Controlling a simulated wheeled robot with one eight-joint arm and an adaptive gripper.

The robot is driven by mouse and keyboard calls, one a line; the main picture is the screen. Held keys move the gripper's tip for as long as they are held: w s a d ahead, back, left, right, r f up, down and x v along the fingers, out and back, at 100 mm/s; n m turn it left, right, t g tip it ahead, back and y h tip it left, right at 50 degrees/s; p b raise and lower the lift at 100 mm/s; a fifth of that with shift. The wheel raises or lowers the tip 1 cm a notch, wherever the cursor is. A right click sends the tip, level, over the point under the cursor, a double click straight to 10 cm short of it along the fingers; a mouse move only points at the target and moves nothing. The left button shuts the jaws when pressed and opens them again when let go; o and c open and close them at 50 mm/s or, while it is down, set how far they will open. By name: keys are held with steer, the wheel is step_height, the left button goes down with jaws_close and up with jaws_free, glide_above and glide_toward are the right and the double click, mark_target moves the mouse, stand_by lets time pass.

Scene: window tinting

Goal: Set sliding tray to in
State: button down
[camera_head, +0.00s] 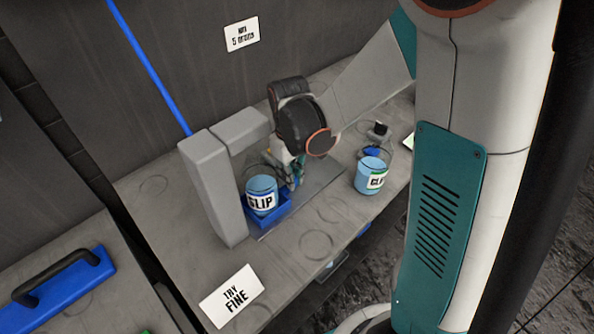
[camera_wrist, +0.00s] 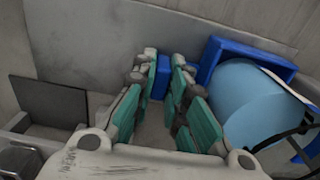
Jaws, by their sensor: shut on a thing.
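The blue sliding tray (camera_head: 277,210) stands on a grey plate at the foot of a grey arch-like frame (camera_head: 212,190). A light blue bucket marked "SLIP" (camera_head: 262,194) sits in it. In the wrist view the tray (camera_wrist: 235,50) is at the right, with the bucket (camera_wrist: 250,105) inside. My gripper (camera_head: 293,172) is low beside the tray, on its right side in the head view. In the wrist view its green-padded fingers (camera_wrist: 165,72) are shut on a small blue tab at the tray's side.
A second light blue bucket (camera_head: 369,179) with a wire handle stands to the right on the bench. A "TRY FINE" card (camera_head: 232,296) lies at the front. A blue pole (camera_head: 150,68) rises behind the frame. The bench front between card and second bucket is clear.

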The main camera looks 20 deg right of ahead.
steer(key=shift+a, duration=0.15)
steer(key=c, duration=1.6)
jaws_free()
steer(key=shift+s+a, duration=0.1)
steer(key=shift+a, duration=0.05)
steer(key=shift+r, duration=0.5)
step_height(320, 180, up, 11)
